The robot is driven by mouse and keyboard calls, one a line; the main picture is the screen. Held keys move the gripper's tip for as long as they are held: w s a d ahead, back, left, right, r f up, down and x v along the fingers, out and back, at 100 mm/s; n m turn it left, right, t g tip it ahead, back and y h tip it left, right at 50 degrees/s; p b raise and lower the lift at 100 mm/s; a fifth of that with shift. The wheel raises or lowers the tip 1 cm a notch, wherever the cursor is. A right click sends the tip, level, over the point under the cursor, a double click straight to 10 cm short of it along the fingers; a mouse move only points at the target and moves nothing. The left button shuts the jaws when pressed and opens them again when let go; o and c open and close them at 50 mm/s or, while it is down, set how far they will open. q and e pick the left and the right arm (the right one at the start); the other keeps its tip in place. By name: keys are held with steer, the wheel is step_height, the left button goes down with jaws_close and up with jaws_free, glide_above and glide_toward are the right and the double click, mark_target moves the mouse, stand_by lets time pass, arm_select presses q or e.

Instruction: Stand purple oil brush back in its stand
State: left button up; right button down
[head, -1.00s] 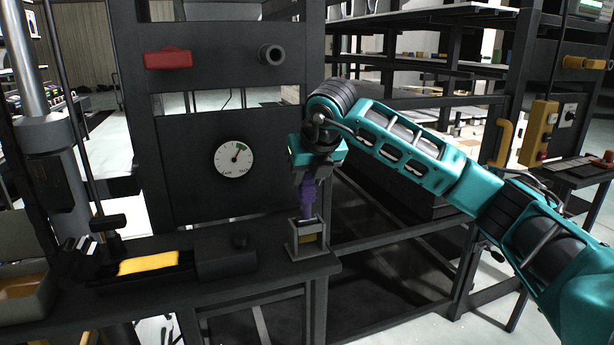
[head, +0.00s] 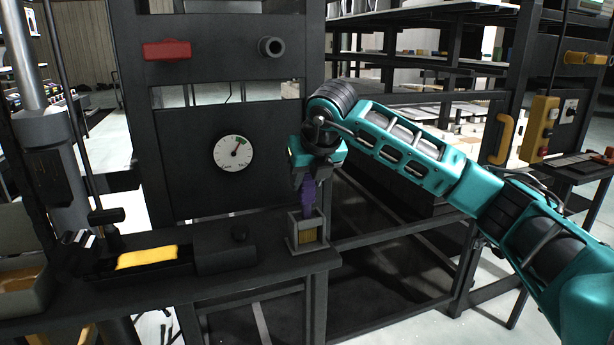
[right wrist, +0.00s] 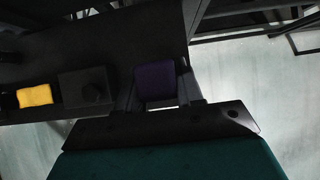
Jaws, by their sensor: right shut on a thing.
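The purple oil brush (head: 308,197) is upright in my right gripper (head: 306,178), which is shut on its upper part. Its lower end is inside the top of the small grey, open-topped stand (head: 292,238), so the bristles are hidden or hard to make out. I cannot tell whether the brush touches the bottom. In the right wrist view the brush's purple top (right wrist: 155,85) sits between the two dark fingers of my right gripper (right wrist: 158,95). My left gripper is not in view.
The stand is near the right end of a dark bench (head: 270,280). A dark block with a knob (head: 226,256) and a yellow pad (head: 147,256) are to its left. A dark panel with a dial (head: 233,153) rises behind. Right of the bench is an open dark frame.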

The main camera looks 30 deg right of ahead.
steer(key=shift+f, duration=0.2)
steer(key=c, duration=0.7)
jaws_free()
steer(key=shift+o, duration=0.3)
steer(key=shift+r, duration=0.15)
steer(key=p+v, duration=0.3)
steer(key=v, duration=0.4)
steer(key=shift+s+r, duration=0.25)
steer(key=shift+r, duration=0.05)
stand_by(0.7)
